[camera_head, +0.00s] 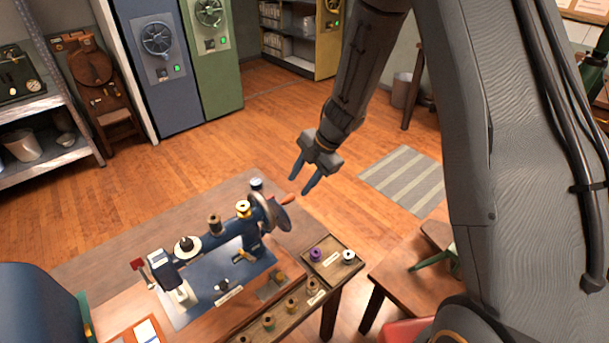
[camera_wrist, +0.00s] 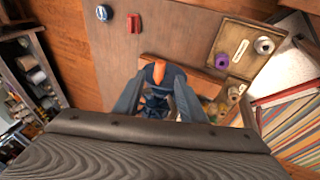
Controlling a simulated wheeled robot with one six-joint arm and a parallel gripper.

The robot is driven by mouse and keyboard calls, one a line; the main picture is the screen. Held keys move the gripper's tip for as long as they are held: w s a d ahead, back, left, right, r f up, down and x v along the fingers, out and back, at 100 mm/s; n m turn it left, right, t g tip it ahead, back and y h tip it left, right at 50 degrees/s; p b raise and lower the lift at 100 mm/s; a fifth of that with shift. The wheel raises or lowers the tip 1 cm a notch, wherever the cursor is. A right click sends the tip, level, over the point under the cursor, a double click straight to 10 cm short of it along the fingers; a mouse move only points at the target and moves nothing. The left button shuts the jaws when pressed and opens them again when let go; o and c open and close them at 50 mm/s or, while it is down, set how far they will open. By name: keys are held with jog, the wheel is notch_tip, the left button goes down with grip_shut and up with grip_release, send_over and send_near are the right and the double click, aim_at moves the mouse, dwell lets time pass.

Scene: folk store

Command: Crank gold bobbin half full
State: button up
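The blue sewing machine (camera_head: 205,260) stands on a wooden table at the lower middle of the head view. A gold bobbin (camera_head: 243,208) sits upright on its top; how full it is cannot be told. The round handwheel (camera_head: 264,214) is at the machine's right end, with an orange-red crank handle (camera_head: 287,200) sticking out to the right. My gripper (camera_head: 299,186) is above the table's far right end, near the handle, fingers pointing down and apart. In the wrist view an orange-and-blue part (camera_wrist: 158,72) shows between my open fingers, partly hidden; contact cannot be told.
A small tray (camera_head: 335,278) holds a purple spool (camera_head: 316,254) and a silver spool (camera_head: 348,256). Several bobbins stand in a row along the table's front edge. A striped rug (camera_head: 402,180) lies on open floor. A stool-like wooden table (camera_head: 415,285) is at the right.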

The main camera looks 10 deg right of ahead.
aim_at(291, 196)
jog(key=shift+x, duration=3.6)
jog(key=shift+f, duration=0.1)
jog(key=shift+c, duration=0.5)
jog(key=c, duration=0.8)
jog(key=shift+o, duration=0.2)
